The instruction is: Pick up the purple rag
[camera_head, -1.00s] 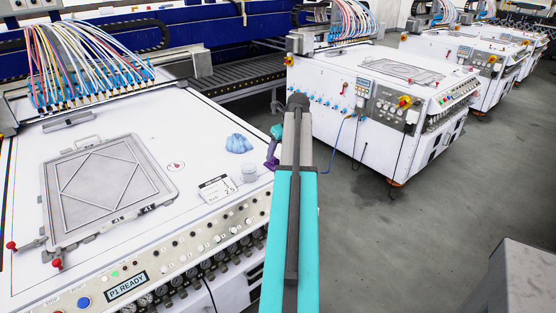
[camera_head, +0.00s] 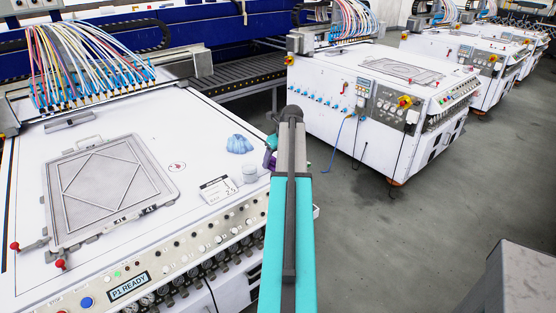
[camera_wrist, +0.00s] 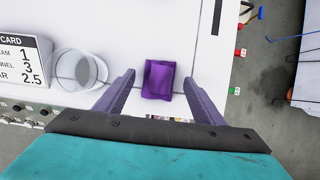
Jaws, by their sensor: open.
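The purple rag (camera_wrist: 158,79) lies folded on the white machine top in the wrist view, near its edge. My gripper (camera_wrist: 160,88) is open in the wrist view, with one purple-grey finger to each side of the rag, and the rag shows in the gap between them. Whether the fingers are down at the rag's height I cannot tell. In the head view my arm hides the rag, and only a bit of my gripper (camera_head: 271,158) shows beside the arm.
A pale round cup (camera_wrist: 80,70) stands just left of the left finger. A card with numbers (camera_head: 217,188) and a blue rag (camera_head: 239,144) are nearby on the machine top (camera_head: 190,120). Beyond its right edge is open grey floor (camera_head: 370,230).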

